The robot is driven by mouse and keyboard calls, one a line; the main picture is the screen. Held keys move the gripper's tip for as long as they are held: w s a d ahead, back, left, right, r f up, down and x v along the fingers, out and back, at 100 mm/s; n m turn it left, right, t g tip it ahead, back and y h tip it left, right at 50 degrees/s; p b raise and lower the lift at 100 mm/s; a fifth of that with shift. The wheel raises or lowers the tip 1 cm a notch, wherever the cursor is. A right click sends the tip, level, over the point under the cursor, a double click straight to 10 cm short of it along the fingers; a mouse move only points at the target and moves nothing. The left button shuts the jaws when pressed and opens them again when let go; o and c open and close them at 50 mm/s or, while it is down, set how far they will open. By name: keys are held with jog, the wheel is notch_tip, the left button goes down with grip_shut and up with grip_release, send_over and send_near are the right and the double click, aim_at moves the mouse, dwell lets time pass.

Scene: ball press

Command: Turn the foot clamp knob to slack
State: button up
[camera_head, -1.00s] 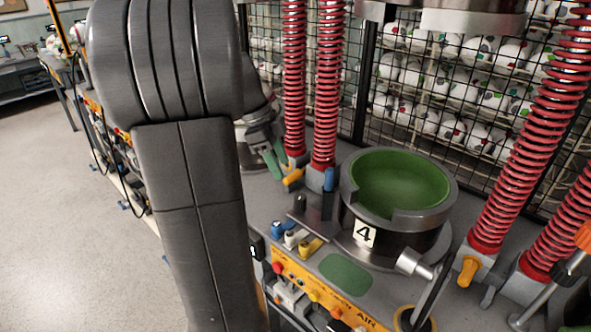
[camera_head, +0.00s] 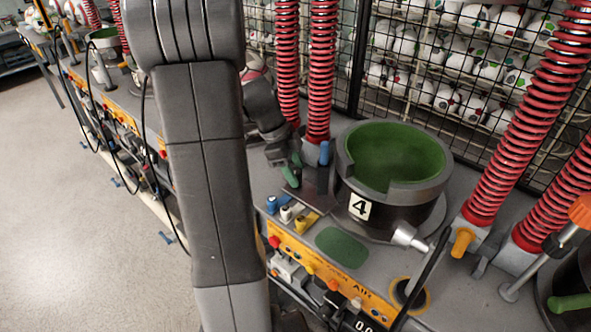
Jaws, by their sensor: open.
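My gripper (camera_head: 293,169) has green fingertips, set apart, and holds nothing that I can see. It is at the foot of the left pair of red springs (camera_head: 319,80), close to a blue knob (camera_head: 324,152) and left of the press cup. The orange knob at that foot is hidden behind my gripper, so I cannot see its angle or whether the fingers touch it. A similar orange-yellow knob (camera_head: 462,241) shows clear at the foot of the right springs.
A green-lined press cup (camera_head: 395,155) marked 4 stands right of my gripper. A yellow control panel (camera_head: 315,268) with buttons runs along the bench front. A black wire mesh (camera_head: 400,50) closes off the balls behind.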

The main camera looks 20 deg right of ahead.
jog(key=shift+s+d+f, duration=0.1)
jog(key=shift+f, duration=0.25)
jog(key=c, duration=1)
jog(key=shift+o, duration=0.2)
